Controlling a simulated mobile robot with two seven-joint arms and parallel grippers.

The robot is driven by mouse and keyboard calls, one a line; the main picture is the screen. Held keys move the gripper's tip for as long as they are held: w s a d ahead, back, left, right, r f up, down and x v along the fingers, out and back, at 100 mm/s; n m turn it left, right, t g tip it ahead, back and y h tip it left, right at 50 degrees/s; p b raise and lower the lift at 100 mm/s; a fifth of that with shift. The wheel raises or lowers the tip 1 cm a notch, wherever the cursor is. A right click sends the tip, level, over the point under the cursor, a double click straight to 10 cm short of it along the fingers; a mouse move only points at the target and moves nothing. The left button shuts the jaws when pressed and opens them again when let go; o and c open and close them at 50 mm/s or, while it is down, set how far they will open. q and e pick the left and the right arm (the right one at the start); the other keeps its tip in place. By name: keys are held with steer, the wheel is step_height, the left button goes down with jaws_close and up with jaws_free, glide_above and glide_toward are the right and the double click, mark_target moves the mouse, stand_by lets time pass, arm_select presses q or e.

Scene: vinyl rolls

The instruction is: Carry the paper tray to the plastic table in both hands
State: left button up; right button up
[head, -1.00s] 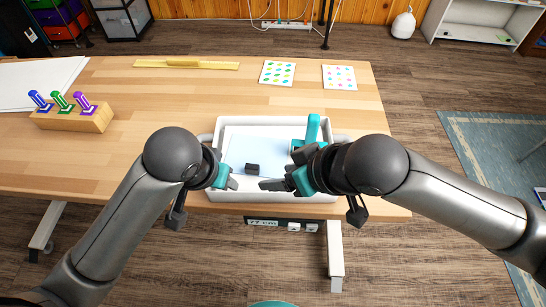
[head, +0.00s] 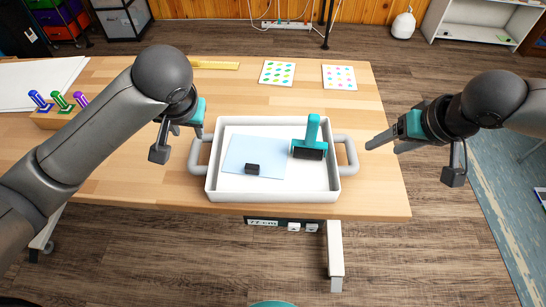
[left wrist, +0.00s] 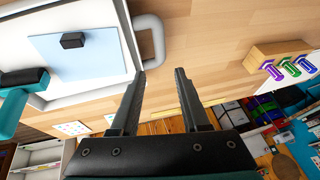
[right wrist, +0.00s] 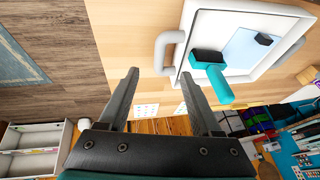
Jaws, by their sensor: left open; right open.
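The white paper tray (head: 273,194) sits on the wooden table near its front edge, with a grey handle at each end. My left gripper (head: 187,133) is open and empty, above and just beyond the left handle (head: 197,157); that handle also shows in the left wrist view (left wrist: 155,38). My right gripper (head: 370,145) is open and empty, to the right of the right handle (head: 350,155), apart from it; the handle also shows in the right wrist view (right wrist: 162,55).
The wooden table (head: 390,190) has two dotted cards (head: 277,73) (head: 340,77), a yellow ruler (head: 215,65), a pen block (head: 45,119) and white paper (head: 40,85). A shelf (head: 480,22) stands at the back right. A blue-grey rug (head: 480,160) lies right of the table.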

mark_target(195, 146)
arm_select(q)
steer(key=x, duration=1.5)
steer(key=shift+a+f, duration=0.1)
steer(key=shift+a, duration=0.05)
arm_select(e)
steer(key=x, duration=1.5)
steer(key=shift+a+f, duration=0.15)
arm_select(q)
jaws_close()
arm_select(e)
steer(key=c, duration=0.8)
jaws_close()
arm_select(q)
steer(key=shift+w, duration=0.15)
arm_select(e)
steer(key=shift+w+r, duration=0.2)
steer(key=shift+r, duration=0.05)
